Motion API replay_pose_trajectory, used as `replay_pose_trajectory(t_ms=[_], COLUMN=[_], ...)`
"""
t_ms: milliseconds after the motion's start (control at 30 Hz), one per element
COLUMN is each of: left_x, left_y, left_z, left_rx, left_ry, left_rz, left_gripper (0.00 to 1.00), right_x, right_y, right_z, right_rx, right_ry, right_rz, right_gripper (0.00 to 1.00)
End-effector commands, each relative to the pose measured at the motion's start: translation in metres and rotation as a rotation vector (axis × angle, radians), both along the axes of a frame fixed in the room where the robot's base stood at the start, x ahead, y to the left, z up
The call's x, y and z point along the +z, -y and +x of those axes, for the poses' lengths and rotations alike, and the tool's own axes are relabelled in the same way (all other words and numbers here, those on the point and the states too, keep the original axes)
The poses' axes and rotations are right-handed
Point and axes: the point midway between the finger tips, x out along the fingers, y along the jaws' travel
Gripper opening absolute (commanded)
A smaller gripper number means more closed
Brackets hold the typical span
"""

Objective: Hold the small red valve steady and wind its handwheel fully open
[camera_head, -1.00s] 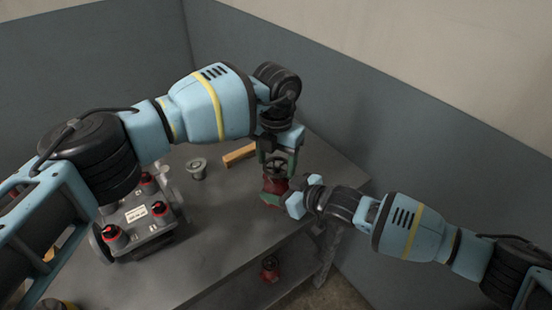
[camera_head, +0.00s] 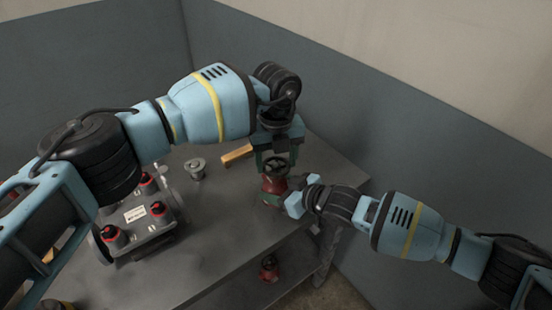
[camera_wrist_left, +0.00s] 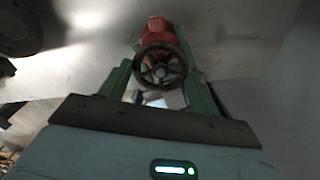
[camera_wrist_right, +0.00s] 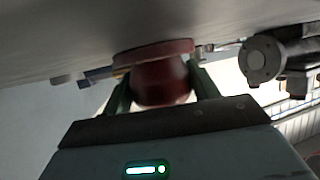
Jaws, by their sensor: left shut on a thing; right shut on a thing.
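The small red valve (camera_head: 271,188) stands upright near the bench's right edge, its dark spoked handwheel (camera_head: 275,166) on top. My left gripper (camera_head: 276,162) reaches down from above and is shut on the handwheel. In the left wrist view its green fingers flank the handwheel (camera_wrist_left: 160,66), with the red body (camera_wrist_left: 157,31) beyond. My right gripper (camera_head: 284,201) comes in from the right, low, and is shut on the valve's body. In the right wrist view the round red body (camera_wrist_right: 162,82) sits between the fingers, which partly hide its sides.
A grey unit with red-ringed knobs (camera_head: 137,214) stands on the bench at left. A grey flanged part (camera_head: 195,168) and a wooden block (camera_head: 237,154) lie behind. Another red valve (camera_head: 269,268) is on the lower shelf. Walls close off the back and right.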

Motion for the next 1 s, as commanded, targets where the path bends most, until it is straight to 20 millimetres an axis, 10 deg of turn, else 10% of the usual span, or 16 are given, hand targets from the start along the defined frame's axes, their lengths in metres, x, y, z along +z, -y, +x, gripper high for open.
replay_pose_trajectory(t_ms=[667, 700, 1000], left_x=[0.0019, 0.0019, 0.0008], left_y=[-0.0004, -0.0004, -0.0002], left_z=[0.0015, 0.0015, 0.0008], left_rx=[0.065, 0.065, 0.063], left_ry=[0.004, 0.004, 0.002], left_rz=[-0.001, -0.001, 0.0], left_gripper=[0.39, 0.65, 0.84], right_x=[-0.0003, -0.0003, -0.0003], right_y=[0.0001, 0.0001, 0.0001], right_z=[-0.0004, -0.0004, -0.0003], right_rx=[0.0, 0.0, 0.0], right_ry=[0.0, 0.0, -0.001], right_rz=[-0.001, -0.001, -0.001], right_gripper=[0.0, 0.0, 0.0])
